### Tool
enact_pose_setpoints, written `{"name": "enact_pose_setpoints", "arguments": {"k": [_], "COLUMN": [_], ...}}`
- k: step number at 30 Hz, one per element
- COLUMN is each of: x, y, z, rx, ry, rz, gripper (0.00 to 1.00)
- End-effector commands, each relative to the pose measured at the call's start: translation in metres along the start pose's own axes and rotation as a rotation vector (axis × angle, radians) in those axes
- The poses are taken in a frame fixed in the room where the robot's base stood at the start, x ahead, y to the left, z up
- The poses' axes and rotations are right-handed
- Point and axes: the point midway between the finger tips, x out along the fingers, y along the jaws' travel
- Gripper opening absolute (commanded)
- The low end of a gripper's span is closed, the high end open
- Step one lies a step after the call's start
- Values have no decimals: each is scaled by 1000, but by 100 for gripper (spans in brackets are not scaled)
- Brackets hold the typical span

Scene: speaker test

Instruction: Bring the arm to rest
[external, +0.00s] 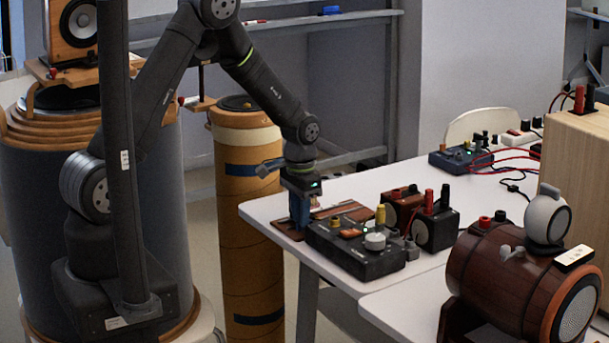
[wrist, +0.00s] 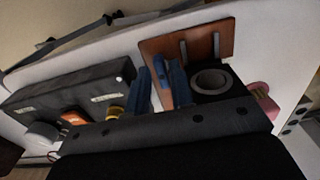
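My gripper (external: 300,222) points down over the near left corner of the white table in the external view, low beside a black control box. Its blue fingers also show in the wrist view (wrist: 158,85), with a gap through which the white table shows. A small orange piece (wrist: 160,70) appears between or behind the fingers; I cannot tell whether it touches them. No held object is clear. My arm is bent, reaching out from its base and down to the table.
The black control box (external: 352,249) with knobs stands close right of my gripper. A brown board (external: 288,232) lies beneath it, also in the wrist view (wrist: 217,40). A wooden barrel speaker (external: 500,272) stands front right. A tan column (external: 245,200) stands left of the table.

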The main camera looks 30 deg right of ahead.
Motion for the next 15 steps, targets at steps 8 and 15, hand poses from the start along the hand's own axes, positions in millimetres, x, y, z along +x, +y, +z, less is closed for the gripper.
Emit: {"name": "enact_pose_setpoints", "arguments": {"k": [8, 15], "x": [14, 13], "y": [0, 0], "z": [0, 0], "rx": [0, -2], "ry": [0, 1], "rz": [0, 0], "gripper": [21, 21]}}
